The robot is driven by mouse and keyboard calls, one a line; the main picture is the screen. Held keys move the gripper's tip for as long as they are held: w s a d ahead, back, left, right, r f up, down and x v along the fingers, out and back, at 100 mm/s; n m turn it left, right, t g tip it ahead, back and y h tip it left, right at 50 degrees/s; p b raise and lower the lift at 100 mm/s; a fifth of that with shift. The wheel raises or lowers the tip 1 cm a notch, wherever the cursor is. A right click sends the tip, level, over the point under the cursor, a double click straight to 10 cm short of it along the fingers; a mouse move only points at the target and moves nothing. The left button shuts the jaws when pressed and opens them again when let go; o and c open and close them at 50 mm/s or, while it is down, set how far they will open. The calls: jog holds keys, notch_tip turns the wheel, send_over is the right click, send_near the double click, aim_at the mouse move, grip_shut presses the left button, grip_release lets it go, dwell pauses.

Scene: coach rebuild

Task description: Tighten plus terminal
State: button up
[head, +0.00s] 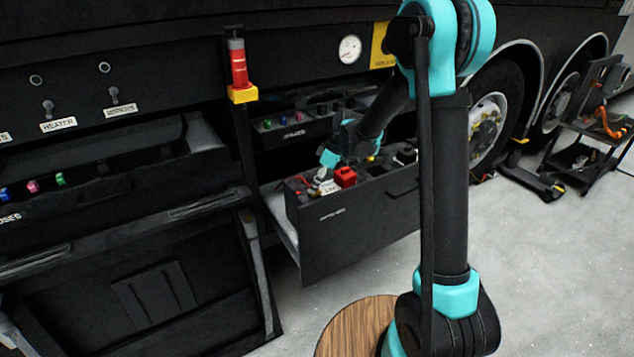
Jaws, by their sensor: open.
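A pulled-out black drawer (357,230) stands below the vehicle's side. A small red block (345,176) sits in its top, beside a small white label (328,187). The plus terminal itself cannot be told apart at this size. My gripper (326,166) is open, just above and left of the red block, over the drawer's contents. Whether its fingers touch anything cannot be seen. My forearm and wrist hide part of the drawer's back.
A red cylinder in a yellow holder (242,94) hangs left of the drawer. A fuse compartment (100,180) with coloured fuses is at the left, above an open flap (150,290). A round wooden top (352,326) is in front.

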grip_shut()
dwell(0.3)
jog(key=m+t, duration=0.1)
jog(key=m, duration=0.3)
jog(key=shift+s+a+m+t+h, duration=0.1)
jog(key=shift+s+m+t+h, duration=0.1)
jog(key=shift+m+t+h, duration=0.2)
jog(key=m+t+h, duration=0.1)
jog(key=m, duration=0.3)
jog(key=shift+s+a+m, duration=0.1)
jog(key=shift+s+m, duration=0.05)
jog(key=shift+m, duration=0.15)
jog(key=m+h, duration=0.1)
jog(key=m, duration=0.1)
jog(key=m+h, duration=0.1)
jog(key=m, duration=0.1)
jog(key=shift+a+t, duration=0.2)
jog(key=shift+t, duration=0.2)
jog(key=shift+a+m+h, duration=0.1)
jog(key=shift+m+h, duration=0.6)
jog(key=shift+m, duration=1.6)
